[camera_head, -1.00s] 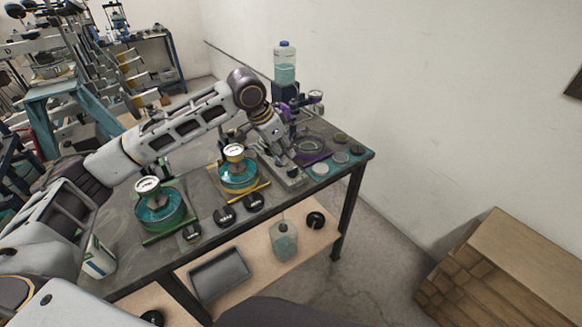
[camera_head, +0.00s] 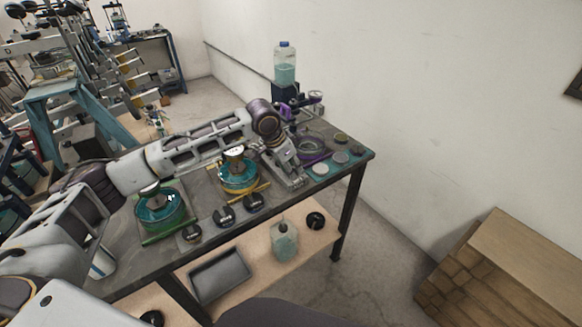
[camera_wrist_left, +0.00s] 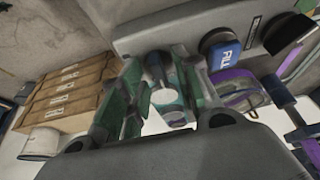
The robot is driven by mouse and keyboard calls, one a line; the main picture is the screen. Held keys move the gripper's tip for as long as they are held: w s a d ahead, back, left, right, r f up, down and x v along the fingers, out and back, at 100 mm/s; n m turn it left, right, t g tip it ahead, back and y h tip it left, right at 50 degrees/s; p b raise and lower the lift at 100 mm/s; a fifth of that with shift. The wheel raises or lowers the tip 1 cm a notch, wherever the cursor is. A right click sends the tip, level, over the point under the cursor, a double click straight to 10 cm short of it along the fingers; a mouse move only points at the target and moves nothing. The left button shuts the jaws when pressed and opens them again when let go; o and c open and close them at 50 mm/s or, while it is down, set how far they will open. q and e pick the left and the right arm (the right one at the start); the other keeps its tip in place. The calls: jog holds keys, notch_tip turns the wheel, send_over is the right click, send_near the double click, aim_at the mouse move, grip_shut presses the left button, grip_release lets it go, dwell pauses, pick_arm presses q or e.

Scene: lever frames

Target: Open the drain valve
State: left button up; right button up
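My left gripper (camera_head: 294,182) is low over the right part of the table, at a small grey fixture just in front of the purple-trimmed station (camera_head: 312,148). In the left wrist view, its fingers (camera_wrist_left: 160,75) stand apart. A dark green, rounded part with a pale disc (camera_wrist_left: 165,97) shows between them; I cannot tell whether they touch it. Above it is a grey panel (camera_wrist_left: 225,22) with a blue labelled knob (camera_wrist_left: 222,54) and a black handle (camera_wrist_left: 288,33). I cannot tell which part is the drain valve. My right gripper is not in view.
Stations with green (camera_head: 160,210) and yellow (camera_head: 238,178) trim stand left of the gripper, under or near my arm. A bottle of teal liquid (camera_head: 285,72) stands at the back. Small discs (camera_head: 341,157) lie at the right edge.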

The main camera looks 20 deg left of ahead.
pick_arm(q)
jog(key=shift+c, duration=0.6)
grip_shut()
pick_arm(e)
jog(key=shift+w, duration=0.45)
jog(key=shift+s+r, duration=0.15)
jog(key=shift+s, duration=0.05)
